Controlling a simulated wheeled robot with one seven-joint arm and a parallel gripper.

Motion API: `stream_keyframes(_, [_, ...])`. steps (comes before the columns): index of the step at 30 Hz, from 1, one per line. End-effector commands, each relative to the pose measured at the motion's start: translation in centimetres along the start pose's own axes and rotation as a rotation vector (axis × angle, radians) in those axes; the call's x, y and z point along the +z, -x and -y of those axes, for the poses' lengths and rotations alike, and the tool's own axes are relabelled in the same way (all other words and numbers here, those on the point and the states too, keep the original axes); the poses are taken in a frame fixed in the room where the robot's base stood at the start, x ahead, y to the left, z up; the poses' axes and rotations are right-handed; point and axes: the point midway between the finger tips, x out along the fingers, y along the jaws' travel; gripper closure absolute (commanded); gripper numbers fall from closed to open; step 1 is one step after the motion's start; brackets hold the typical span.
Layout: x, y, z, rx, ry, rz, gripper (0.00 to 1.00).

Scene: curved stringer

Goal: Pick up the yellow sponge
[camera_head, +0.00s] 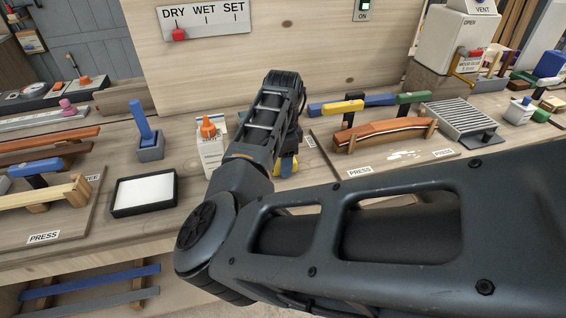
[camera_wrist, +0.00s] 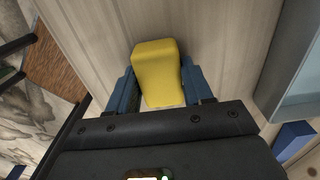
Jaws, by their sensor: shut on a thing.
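A yellow sponge (camera_wrist: 157,70) sits between the two blue fingers of my gripper (camera_wrist: 158,90) in the wrist view, with a finger against each side. My gripper is shut on it. In the head view my arm hides most of the gripper; a bit of the yellow sponge (camera_head: 279,182) and a blue finger (camera_head: 288,166) show past the wrist, low over the wooden bench. I cannot tell whether the sponge touches the bench.
A white bottle with an orange cap (camera_head: 211,150) stands close left of my wrist. A black tray with a white pad (camera_head: 144,190) lies further left. A curved wooden piece on a press board (camera_head: 384,132) and a roller rack (camera_head: 457,117) are to the right. A wooden panel (camera_head: 290,40) rises behind.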

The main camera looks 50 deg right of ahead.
Motion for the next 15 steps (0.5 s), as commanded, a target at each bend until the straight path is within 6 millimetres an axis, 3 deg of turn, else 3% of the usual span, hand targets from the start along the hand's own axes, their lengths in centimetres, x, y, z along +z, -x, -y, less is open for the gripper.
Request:
stream_keyframes(5, [0.0, 0.8, 0.1, -0.002, 0.0, -0.001, 0.78])
stream_keyframes(11, [0.0, 3.8, 0.1, -0.005, -0.001, 0.0, 0.78])
stream_keyframes(15, [-2.9, 5.6, -1.0, -0.003, -0.007, -0.002, 0.78])
